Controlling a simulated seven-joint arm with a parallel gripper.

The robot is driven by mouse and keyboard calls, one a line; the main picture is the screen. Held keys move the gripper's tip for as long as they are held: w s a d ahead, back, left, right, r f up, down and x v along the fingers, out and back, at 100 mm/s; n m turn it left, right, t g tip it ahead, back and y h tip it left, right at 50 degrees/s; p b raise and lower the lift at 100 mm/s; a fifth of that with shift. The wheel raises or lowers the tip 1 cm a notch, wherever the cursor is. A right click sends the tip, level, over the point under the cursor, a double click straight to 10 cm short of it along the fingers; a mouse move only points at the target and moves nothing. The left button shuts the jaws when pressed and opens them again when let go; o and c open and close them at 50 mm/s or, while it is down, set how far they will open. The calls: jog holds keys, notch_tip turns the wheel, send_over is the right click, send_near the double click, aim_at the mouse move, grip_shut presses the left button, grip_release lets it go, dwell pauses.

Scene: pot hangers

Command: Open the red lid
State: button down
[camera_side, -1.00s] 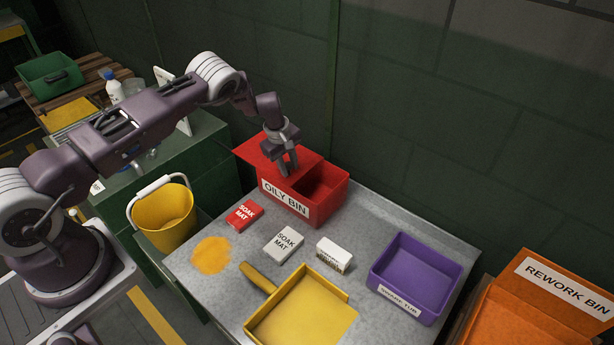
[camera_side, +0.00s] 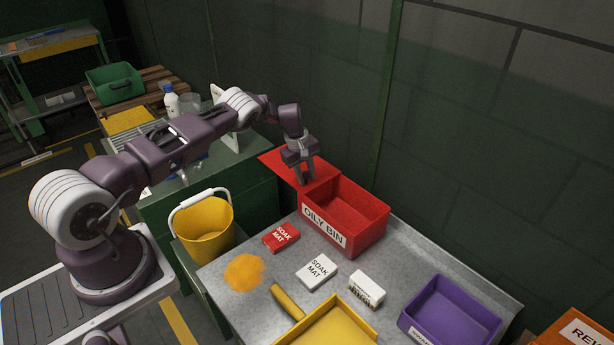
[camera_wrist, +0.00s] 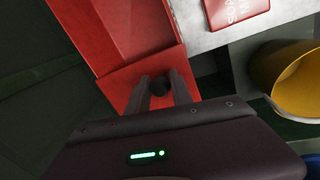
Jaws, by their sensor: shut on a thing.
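The red OILY BIN (camera_side: 362,232) stands at the back of the metal table in the side view. Its flat red lid (camera_side: 275,163) sticks out past the bin's left end, and most of the bin's opening is uncovered. The lid shows in the wrist view (camera_wrist: 118,84), with the bin's inside (camera_wrist: 100,25) above it. My gripper (camera_side: 305,182) reaches down onto the lid near the bin's left end. In the wrist view my gripper (camera_wrist: 160,86) is shut on a small dark knob (camera_wrist: 160,82) on the lid. The fingers partly hide the knob.
A red soak mat box (camera_side: 281,238), a white soak mat box (camera_side: 317,271) and another white box (camera_side: 367,288) lie in front of the bin. A yellow bucket (camera_side: 205,240) stands left, a purple tub (camera_side: 450,318) right. A green wall (camera_side: 450,150) rises behind.

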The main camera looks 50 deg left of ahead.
jog(key=c, duration=1.4)
grip_release()
jog(key=shift+c, duration=0.2)
jog(key=r, duration=0.3)
jog(key=s+r, duration=0.1)
jog(key=r, duration=0.3)
jog(key=shift+s+a, duration=0.15)
jog(key=shift+s, duration=0.05)
